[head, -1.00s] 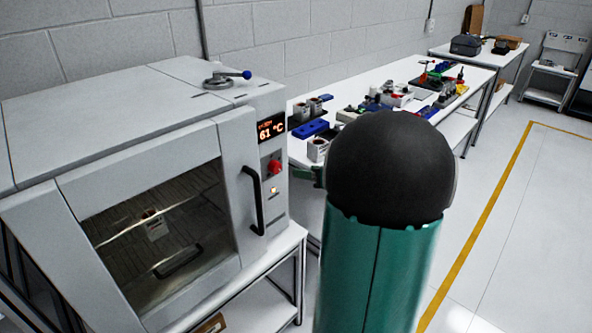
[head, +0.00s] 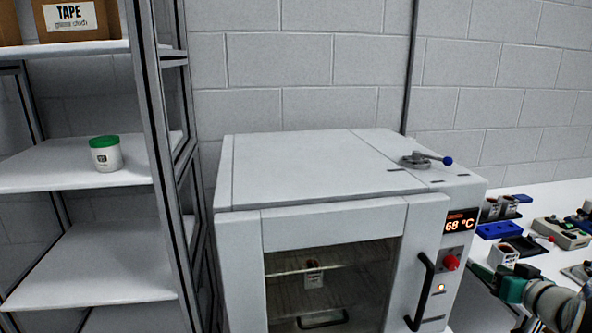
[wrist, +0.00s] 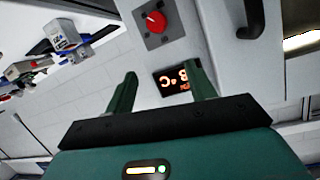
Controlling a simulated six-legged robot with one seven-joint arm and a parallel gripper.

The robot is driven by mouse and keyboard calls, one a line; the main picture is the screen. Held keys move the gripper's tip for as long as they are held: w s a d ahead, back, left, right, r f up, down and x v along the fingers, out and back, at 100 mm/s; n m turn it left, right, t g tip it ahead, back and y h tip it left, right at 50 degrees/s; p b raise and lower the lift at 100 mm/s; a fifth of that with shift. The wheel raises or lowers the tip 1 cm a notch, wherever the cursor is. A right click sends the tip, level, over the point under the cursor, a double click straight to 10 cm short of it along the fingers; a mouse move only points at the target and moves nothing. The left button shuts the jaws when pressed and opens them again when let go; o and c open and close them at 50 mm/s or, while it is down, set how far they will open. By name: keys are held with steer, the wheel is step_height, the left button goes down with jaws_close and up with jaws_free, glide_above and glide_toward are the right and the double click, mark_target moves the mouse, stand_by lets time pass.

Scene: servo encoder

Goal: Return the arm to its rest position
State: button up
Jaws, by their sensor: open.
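My gripper (wrist: 162,88) is open in the wrist view, with its two green fingers apart and nothing between them. It faces the oven's control panel, whose red knob (wrist: 156,22) and lit display (wrist: 178,80) show upside down. In the head view part of my green and grey arm, with the gripper (head: 482,274) at its end, shows at the lower right. It is close to the right side of the oven (head: 330,175) and beside a white labelled jar (head: 504,253) on the bench. The rest of my arm is out of frame.
The oven door is shut, with a labelled jar (head: 313,275) on the rack inside; the display (head: 460,222) reads 68 °C. Blue and black trays (head: 498,230) and devices crowd the bench at right. A shelf rack (head: 85,165) at left holds a green-lidded jar (head: 106,153).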

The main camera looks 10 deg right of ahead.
steer(key=w+a+r+m+g+h, duration=0.15)
steer(key=a+r+h, duration=0.45)
steer(key=a, duration=0.6)
steer(key=s+a+f+n+g+y, duration=0.1)
steer(key=s+a+f+g+y, duration=0.1)
steer(key=s+a, duration=0.3)
steer(key=s+a+f+n+g+y, duration=0.1)
steer(key=s+a, duration=0.4)
steer(key=a, duration=0.6)
steer(key=s+a+f+n+g+y, duration=0.2)
steer(key=s+a+g+y, duration=0.1)
steer(key=a, duration=0.5)
steer(key=s+g, duration=0.1)
steer(key=s, duration=0.1)
steer(key=shift+s+a+f+y, duration=0.3)
steer(key=shift+s+f+y, duration=0.05)
steer(key=shift+f+y, duration=0.05)
steer(key=shift+g, duration=0.25)
